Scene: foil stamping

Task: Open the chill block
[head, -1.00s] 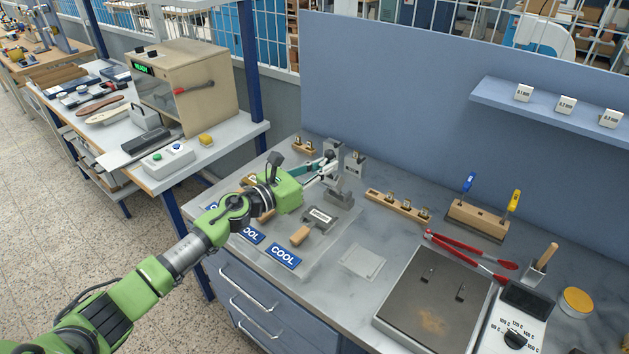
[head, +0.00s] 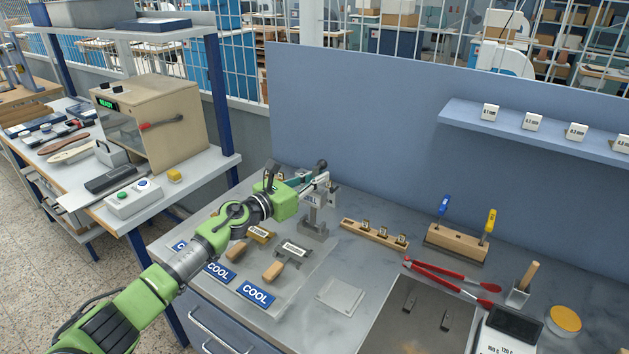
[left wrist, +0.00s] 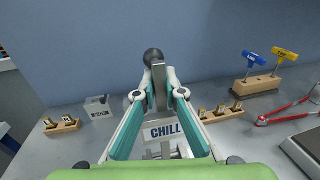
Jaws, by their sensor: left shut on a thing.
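The chill block (head: 313,229) is a grey metal device on the bench, at the middle of the head view. Its white CHILL label (left wrist: 164,132) faces me in the left wrist view. Its lever (left wrist: 160,90) rises above the label and ends in a dark ball knob (left wrist: 153,56). The knob also shows in the head view (head: 320,165). My left gripper (head: 319,182) is shut on the lever below the knob, with a teal finger on either side in the left wrist view (left wrist: 160,96). Its fingers hide part of the block. My right gripper is out of view.
Wooden-handled stamps and blue COOL signs (head: 256,293) lie in front of the block. A wooden rack (head: 374,234) stands to its right, and red tongs (head: 450,280) lie near the hot plate (head: 425,325). A blue wall panel (head: 360,130) rises behind.

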